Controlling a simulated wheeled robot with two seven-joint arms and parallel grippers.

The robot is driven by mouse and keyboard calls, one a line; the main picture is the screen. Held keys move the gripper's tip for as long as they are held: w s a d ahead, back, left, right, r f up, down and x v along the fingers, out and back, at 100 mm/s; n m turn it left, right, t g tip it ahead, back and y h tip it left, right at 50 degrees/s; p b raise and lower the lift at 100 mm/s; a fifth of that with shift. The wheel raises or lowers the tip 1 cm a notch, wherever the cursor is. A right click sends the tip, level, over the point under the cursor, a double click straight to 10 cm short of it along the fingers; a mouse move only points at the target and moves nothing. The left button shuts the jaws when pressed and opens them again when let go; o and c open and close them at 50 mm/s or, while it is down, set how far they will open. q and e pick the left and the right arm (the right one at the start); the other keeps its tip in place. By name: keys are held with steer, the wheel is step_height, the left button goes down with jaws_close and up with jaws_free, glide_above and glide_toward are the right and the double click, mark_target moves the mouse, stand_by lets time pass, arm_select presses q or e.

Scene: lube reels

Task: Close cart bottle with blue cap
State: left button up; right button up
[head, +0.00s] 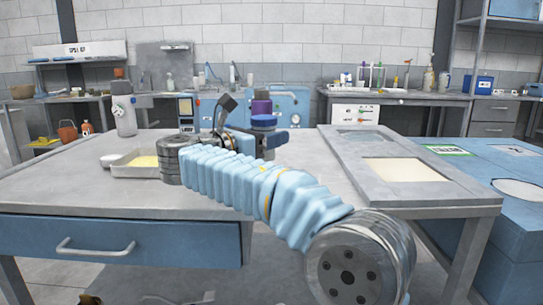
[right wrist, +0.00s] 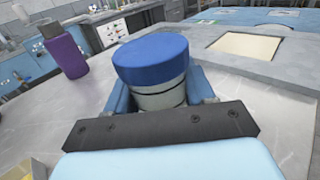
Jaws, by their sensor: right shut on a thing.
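A blue cap (head: 264,121) sits on top of a pale grey bottle (right wrist: 160,97) with a dark band; the cap fills the middle of the right wrist view (right wrist: 152,57). The cap looks level on the bottle; I cannot tell how tightly it sits. My right gripper (head: 265,137) is shut on the bottle's body just below the cap, one blue finger on each side. The bottle's lower part is hidden by my gripper, so I cannot tell whether it touches the table. My left gripper is not in view.
A purple bottle (head: 262,106) with a dark cap stands just behind. A raised grey panel (head: 350,160) lies at the right. The table's front left (head: 80,190) is clear.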

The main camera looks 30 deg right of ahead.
mark_target(271, 155)
steer(key=shift+f, duration=0.1)
steer(key=shift+s+d+f, duration=0.1)
steer(key=shift+d+f, duration=0.1)
steer(key=shift+f, duration=0.05)
steer(key=f, duration=0.1)
steer(key=f+b, duration=0.1)
steer(key=shift+d+f, duration=0.2)
steer(key=shift+f, duration=0.45)
steer(key=shift+f, duration=0.1)
steer(key=o, duration=1.1)
